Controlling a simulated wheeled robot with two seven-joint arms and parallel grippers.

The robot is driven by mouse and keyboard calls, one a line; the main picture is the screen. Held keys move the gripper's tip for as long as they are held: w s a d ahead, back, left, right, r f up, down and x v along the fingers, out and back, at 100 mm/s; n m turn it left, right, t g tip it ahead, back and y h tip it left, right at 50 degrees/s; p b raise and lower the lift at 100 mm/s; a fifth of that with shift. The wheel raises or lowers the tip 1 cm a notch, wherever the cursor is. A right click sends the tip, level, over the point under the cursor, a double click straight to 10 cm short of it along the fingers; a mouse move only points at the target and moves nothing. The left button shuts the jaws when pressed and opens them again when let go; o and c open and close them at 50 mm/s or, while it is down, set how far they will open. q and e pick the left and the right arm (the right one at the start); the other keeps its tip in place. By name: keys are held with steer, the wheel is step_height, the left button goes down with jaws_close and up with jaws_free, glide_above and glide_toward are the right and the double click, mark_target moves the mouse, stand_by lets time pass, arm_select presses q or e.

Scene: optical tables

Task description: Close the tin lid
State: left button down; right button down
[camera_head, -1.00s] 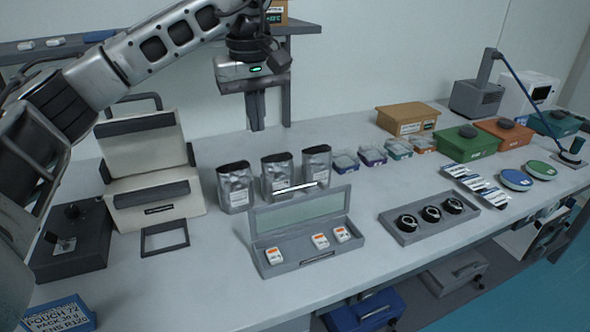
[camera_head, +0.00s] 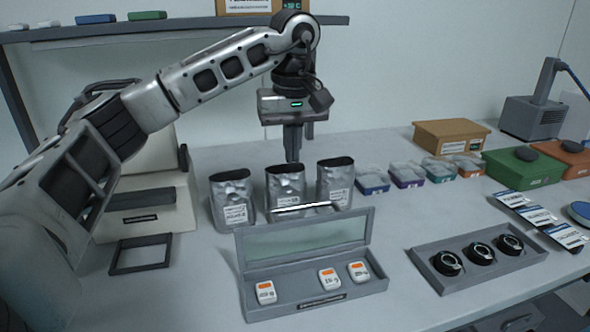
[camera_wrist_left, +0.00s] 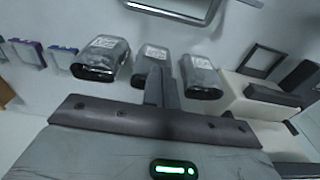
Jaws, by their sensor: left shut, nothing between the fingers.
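The grey tin (camera_head: 322,302) sits on the table with its lid (camera_head: 306,243) standing open, hinged at the back and tilted upright. Inside are white packets with orange labels (camera_head: 265,292). A bright handle bar lies along the lid's top edge. My left gripper (camera_head: 292,158) points down above and behind the lid, over the silver pouches, fingers shut and empty. In the left wrist view, the shut fingers (camera_wrist_left: 161,88) show over the middle pouch, and part of the tin (camera_wrist_left: 175,8) shows at the top edge. My right gripper is not in view.
Silver pouches (camera_head: 232,200) stand in a row just behind the lid. A grey tray (camera_head: 430,270) with black round items lies to the right. A cream case (camera_head: 150,205) and an empty grey frame (camera_head: 141,254) are on the left. A shelf (camera_head: 180,22) runs behind the arm.

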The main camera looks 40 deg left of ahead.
mark_target(304, 230)
arm_select(q)
step_height(304, 230, down, 8)
steer(key=s+d+p, duration=0.1)
steer(key=s+d, duration=0.1)
steer(key=shift+d+r, duration=0.15)
steer(key=shift+r, duration=0.05)
steer(key=shift+d, duration=0.1)
stand_by(0.4)
